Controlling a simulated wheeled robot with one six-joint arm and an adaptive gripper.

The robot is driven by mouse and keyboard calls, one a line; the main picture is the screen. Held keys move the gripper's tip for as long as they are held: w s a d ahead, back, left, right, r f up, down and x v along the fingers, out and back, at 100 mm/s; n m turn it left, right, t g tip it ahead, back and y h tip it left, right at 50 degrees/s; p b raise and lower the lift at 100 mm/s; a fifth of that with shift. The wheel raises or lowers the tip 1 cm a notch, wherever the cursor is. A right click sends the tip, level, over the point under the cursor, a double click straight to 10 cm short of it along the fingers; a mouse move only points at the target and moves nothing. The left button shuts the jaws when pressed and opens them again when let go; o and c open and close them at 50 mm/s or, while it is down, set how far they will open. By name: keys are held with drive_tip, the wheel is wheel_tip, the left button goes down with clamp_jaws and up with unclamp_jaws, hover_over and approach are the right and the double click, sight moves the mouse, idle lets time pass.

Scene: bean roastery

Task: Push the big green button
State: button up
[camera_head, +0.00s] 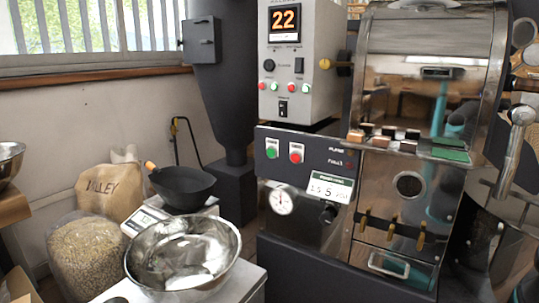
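The big green button (272,152) sits on the dark front panel (318,172) of the roasting machine, near its upper left corner. A red button (296,153) of like size is just right of it. Smaller green and red round buttons or lamps are on the white control box (301,66) above, below an orange display reading 22 (285,20). I cannot tell whether the green button is pressed in. My gripper is not in view, and nothing blocks the view of the button.
A steel bowl (183,256) stands on a table at the front, left of the panel. A metal handle (513,150) juts out at right. Space before the button looks clear.

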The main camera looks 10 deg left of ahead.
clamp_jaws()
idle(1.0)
